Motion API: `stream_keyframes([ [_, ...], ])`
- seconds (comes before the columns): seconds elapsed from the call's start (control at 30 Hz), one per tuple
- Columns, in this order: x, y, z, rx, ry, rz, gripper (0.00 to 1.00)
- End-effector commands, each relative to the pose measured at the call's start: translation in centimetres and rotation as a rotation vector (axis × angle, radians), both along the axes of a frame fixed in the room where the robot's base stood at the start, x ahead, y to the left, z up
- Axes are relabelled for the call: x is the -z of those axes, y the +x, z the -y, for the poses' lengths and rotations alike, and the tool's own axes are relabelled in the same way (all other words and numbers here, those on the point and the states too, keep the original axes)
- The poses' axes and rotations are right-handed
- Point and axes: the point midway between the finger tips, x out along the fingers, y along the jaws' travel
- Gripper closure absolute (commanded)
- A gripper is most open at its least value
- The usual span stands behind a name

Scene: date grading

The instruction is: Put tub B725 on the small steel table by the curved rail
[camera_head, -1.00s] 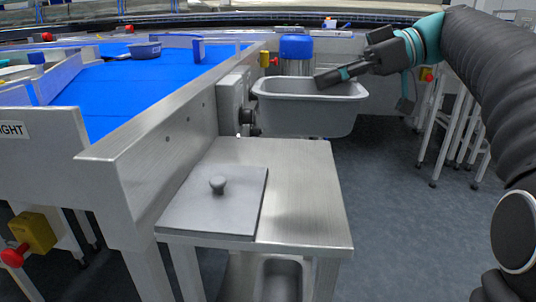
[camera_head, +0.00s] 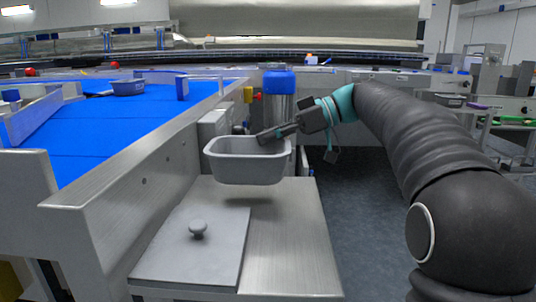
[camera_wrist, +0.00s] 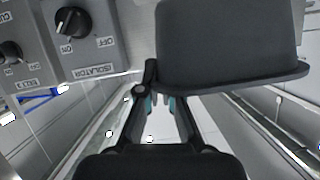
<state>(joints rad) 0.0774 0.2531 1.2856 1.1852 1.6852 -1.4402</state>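A grey tub (camera_head: 245,170) hangs above the far end of a small steel table (camera_head: 290,250), with a shadow below it on the tabletop. No B725 label is readable. My gripper (camera_head: 268,136) is shut on the tub's right rim and holds it roughly level. In the wrist view the tub (camera_wrist: 228,40) fills the upper right, with its rim between my fingers (camera_wrist: 156,85); one finger is partly hidden by the tub. No curved rail can be made out for certain beside this table.
A grey plate with a knob (camera_head: 195,245) covers the table's left part; its right part is bare. A blue conveyor (camera_head: 90,130) with steel walls stands left. A switch panel (camera_wrist: 80,35) is close to the tub. Open floor (camera_head: 365,210) lies right.

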Motion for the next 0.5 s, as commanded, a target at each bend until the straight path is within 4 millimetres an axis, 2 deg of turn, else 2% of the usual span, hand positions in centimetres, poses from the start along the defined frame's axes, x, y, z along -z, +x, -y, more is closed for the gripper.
stream_keyframes([
  [0.3,3.7,-0.1,0.0,-0.001,0.0,-0.001,1.0],
  [0.5,3.9,-0.1,0.0,-0.001,0.0,0.001,1.0],
])
